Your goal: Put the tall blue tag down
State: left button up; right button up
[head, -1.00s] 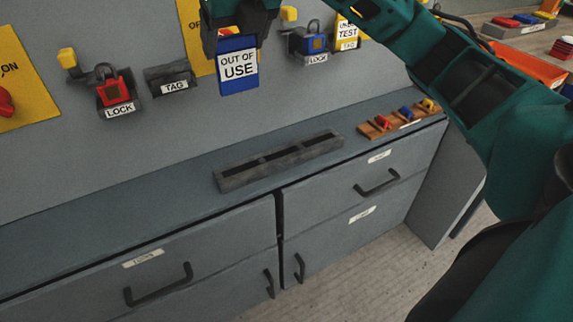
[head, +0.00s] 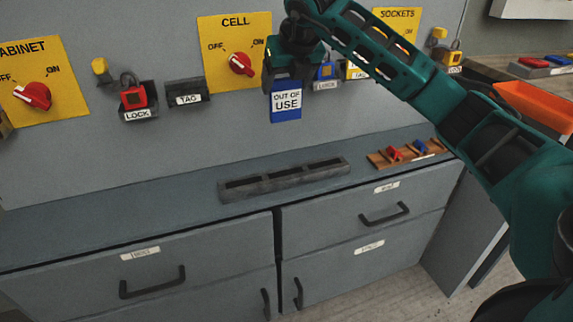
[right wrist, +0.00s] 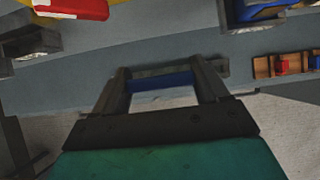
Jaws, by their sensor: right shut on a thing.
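The tall blue tag (head: 286,103), with a white "OUT OF USE" label, hangs upright from my right gripper (head: 288,80). That gripper is shut on its upper end and holds it in the air in front of the grey wall panel. My left gripper is not in view.
A red lock (head: 132,98) and a dark TAG holder (head: 187,94) are on the wall, left of the yellow CELL switch plate (head: 222,78). A blue lock (head: 326,71) is close right of my gripper. A wooden tray (head: 378,160) sits right of the rack. The left counter is clear.

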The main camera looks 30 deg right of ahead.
notch_tip(320, 180, down, 17)
jog(key=b, duration=0.3)
jog(key=shift+r, duration=0.1)
jog(key=shift+f, duration=0.2)
jog(key=shift+f+b, duration=0.15)
jog(key=shift+b, duration=0.15)
jog(key=o, duration=1)
jog(key=p+v, duration=0.2)
jog(key=v, duration=1)
jog(key=shift+a+r+p, duration=0.1)
jog(key=shift+r+p, duration=0.15)
jog(key=shift+p, duration=0.05)
